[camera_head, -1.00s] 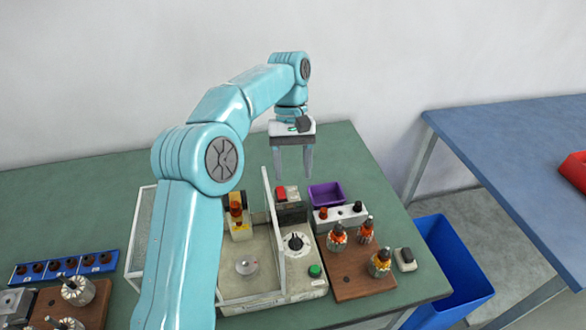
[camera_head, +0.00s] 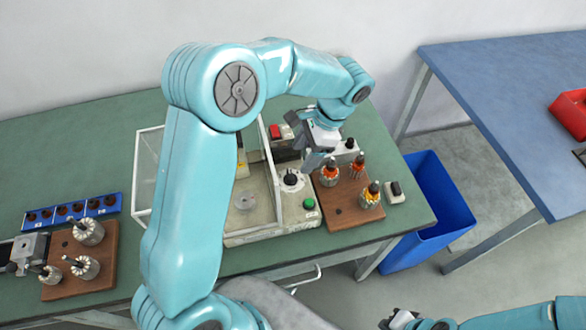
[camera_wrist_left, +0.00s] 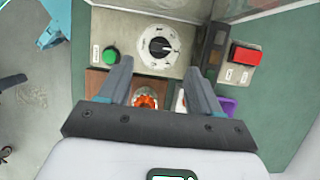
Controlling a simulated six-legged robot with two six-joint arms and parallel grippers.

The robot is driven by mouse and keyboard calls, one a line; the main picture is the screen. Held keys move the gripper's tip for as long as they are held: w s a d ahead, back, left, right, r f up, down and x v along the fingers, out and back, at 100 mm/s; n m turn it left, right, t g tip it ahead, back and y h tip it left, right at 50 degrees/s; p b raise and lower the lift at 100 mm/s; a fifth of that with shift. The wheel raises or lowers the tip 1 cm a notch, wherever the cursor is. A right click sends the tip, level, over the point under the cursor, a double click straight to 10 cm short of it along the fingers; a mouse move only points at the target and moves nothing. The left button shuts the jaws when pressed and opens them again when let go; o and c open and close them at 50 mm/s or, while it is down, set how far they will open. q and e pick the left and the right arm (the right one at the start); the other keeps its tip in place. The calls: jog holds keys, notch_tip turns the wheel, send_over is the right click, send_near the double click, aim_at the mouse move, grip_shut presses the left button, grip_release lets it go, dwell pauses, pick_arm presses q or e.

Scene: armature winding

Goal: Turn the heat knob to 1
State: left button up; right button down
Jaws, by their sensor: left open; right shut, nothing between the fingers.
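The heat knob (camera_head: 291,179) is a black knob on a white round dial, on the pale machine's front panel. In the left wrist view the knob (camera_wrist_left: 158,46) lies just beyond and between my fingertips, apart from them; its white mark points roughly right. The dial numbers are too small to read. My left gripper (camera_head: 311,163) is open and empty, close above and right of the knob; its fingers (camera_wrist_left: 158,70) spread wide in the wrist view. My right gripper (camera_head: 388,322) shows only partly at the bottom edge, away from the table, shut and empty.
A green button (camera_head: 309,203) sits beside the dial, and a red switch (camera_wrist_left: 246,54) stands on the other side. A clear guard (camera_head: 265,150) rises left of the knob. A wooden board (camera_head: 345,217) with several wound armatures is close on the right.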

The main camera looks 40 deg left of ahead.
aim_at(291, 175)
pick_arm(q)
jog(key=x, duration=0.7)
jog(key=shift+a+f, duration=0.1)
jog(key=shift+f, duration=0.15)
jog(key=c, duration=1)
jog(key=shift+c, duration=0.2)
